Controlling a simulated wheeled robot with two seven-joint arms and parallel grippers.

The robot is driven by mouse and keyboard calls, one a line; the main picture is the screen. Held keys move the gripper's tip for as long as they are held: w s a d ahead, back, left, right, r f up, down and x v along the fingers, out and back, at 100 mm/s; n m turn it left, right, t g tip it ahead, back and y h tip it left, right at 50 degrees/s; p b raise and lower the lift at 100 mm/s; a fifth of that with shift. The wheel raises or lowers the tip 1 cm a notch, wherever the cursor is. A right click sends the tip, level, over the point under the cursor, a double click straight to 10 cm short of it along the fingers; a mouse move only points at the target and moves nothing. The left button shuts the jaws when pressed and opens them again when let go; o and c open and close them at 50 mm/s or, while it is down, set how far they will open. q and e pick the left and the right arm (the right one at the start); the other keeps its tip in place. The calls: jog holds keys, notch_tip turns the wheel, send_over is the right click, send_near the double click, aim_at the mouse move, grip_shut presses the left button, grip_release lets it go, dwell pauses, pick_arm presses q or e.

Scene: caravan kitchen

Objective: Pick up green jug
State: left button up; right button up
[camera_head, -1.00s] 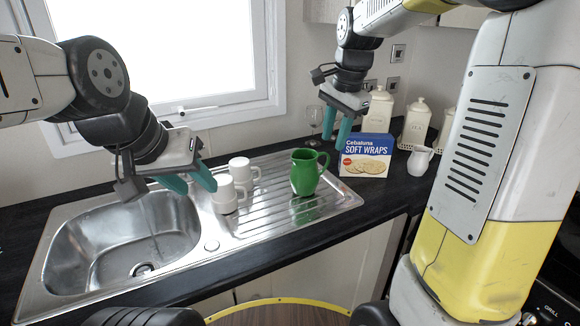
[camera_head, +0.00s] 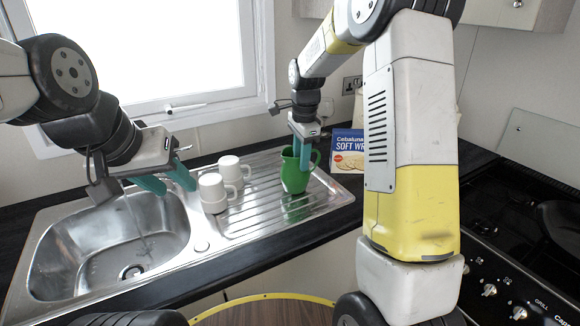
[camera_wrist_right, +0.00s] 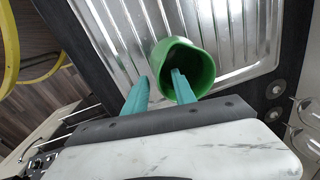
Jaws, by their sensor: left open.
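My right gripper (camera_head: 301,160) is at the jug's rim from above. In the right wrist view its two teal fingers are apart, one over or inside the mouth of the jug (camera_wrist_right: 201,72), the other outside the wall. How deep the inner finger sits is hard to tell. My left gripper (camera_head: 172,185) is open and empty above the sink basin.
Two white mugs (camera_head: 213,193) stand on the drainer left of the jug. A blue soft wraps box (camera_head: 346,147) is behind it to the right, partly hidden by my right arm. The sink basin (camera_head: 75,262) is empty. A black hob (camera_head: 520,225) lies at far right.

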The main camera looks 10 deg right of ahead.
jog(key=shift+f, duration=0.15)
grip_shut()
dwell(1.4)
